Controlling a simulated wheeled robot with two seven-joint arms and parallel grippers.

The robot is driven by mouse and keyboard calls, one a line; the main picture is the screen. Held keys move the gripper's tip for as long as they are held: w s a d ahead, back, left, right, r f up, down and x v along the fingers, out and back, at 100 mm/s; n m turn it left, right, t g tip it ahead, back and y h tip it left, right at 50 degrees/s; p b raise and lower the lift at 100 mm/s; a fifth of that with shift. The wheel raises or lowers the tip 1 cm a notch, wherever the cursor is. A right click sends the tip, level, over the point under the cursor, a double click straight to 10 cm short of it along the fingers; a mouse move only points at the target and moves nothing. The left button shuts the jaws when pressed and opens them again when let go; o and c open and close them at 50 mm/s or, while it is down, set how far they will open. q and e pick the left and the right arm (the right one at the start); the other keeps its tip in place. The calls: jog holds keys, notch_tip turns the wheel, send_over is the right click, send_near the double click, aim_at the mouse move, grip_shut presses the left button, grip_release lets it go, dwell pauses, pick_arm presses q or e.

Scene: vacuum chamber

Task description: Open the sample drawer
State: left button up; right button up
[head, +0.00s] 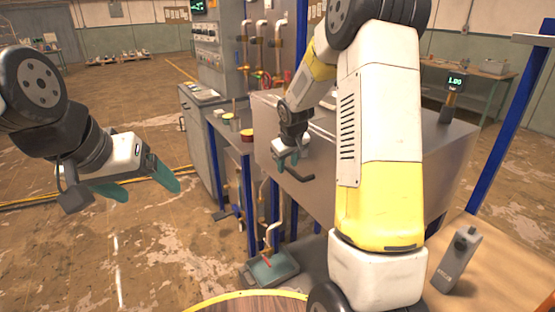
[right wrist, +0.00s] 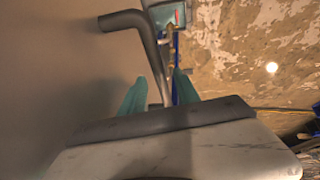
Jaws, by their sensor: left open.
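The sample drawer appears as the large grey metal box (head: 330,165), with a dark bar handle (head: 297,177) on its front face. I cannot see an open gap at that face. My right gripper (head: 287,163) is at the handle, its teal fingers apart. In the right wrist view the handle (right wrist: 151,50) runs between the two fingertips (right wrist: 161,80), close to the left finger, with a gap on the right side. I cannot tell whether a finger touches it. My left gripper (head: 150,183) is open and empty, far to the left, away from the box.
A control cabinet (head: 205,130) and pipes (head: 262,45) stand behind the box. Blue posts (head: 510,120) frame it. A teal-topped pedal-like unit (head: 272,268) sits low in front. A grey handheld device (head: 456,260) stands on a tan surface at right.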

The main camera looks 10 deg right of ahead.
grip_shut()
dwell(1.4)
